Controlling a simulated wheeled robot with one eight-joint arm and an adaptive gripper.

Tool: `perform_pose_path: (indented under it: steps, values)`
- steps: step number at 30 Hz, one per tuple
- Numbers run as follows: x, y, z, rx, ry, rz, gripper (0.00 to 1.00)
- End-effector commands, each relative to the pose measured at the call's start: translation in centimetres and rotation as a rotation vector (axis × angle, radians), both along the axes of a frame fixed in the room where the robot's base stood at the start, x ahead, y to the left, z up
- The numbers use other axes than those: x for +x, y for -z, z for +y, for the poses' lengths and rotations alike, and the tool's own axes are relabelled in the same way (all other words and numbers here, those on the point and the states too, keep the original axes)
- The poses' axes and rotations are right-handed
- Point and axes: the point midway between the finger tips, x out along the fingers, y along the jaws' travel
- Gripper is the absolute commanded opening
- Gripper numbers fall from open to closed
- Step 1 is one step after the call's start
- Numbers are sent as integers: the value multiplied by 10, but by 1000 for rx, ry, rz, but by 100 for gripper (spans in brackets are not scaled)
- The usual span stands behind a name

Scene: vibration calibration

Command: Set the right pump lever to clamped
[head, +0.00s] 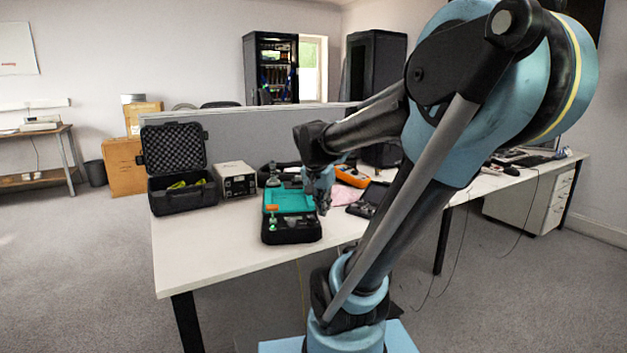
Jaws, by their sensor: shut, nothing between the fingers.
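No pump lever can be made out for sure at this size. A teal and black kit case (290,230) lies on the white table (200,255), with small orange and green parts at its left side. One of these may be a pump or lever, but I cannot tell which. My gripper (323,210) points down at the right edge of the teal case. It is shut and empty. Whether it touches the case cannot be told. My gripper and arm hide part of the things behind them.
An open black foam-lined case (183,194) and a white instrument box (236,178) stand at the back left of the table. An orange handheld meter (351,177) and a dark device (367,200) lie right of my gripper. The table's front left is clear. A grey partition (235,135) stands behind.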

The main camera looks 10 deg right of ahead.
Motion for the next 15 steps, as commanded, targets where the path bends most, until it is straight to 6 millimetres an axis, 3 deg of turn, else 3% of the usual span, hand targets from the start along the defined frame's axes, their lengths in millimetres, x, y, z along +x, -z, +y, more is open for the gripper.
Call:
perform_pose_path:
  steps: [15]
  values:
    - [133, -53, 3, 27, 463, -240, 0]
